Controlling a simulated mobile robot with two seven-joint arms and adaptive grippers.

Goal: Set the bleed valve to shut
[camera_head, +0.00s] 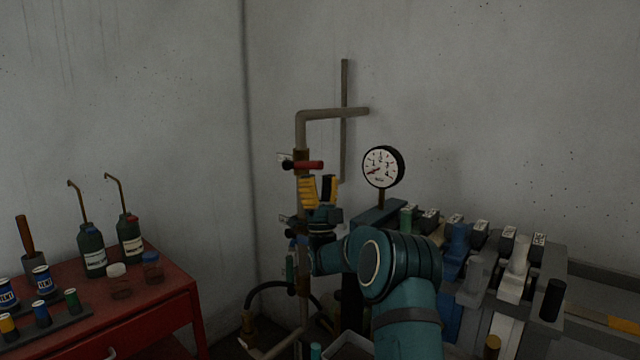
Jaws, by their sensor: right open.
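A vertical pipe (301,134) stands by the wall and carries several small valves. The top valve has a red lever (309,165) lying level and pointing right, across the pipe. A small tag beside it is too small to read, so I cannot tell which valve is the bleed valve. My right gripper (319,184) points up just below the red lever, its yellow-padded fingers apart and empty. It appears apart from the lever. My left gripper is not in view.
A round gauge (381,167) stands right of the pipe. A bank of levers (480,235) is at the right. A red cabinet (150,310) with oil cans and small jars is at the left. A black hose (270,286) curves near the pipe's foot.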

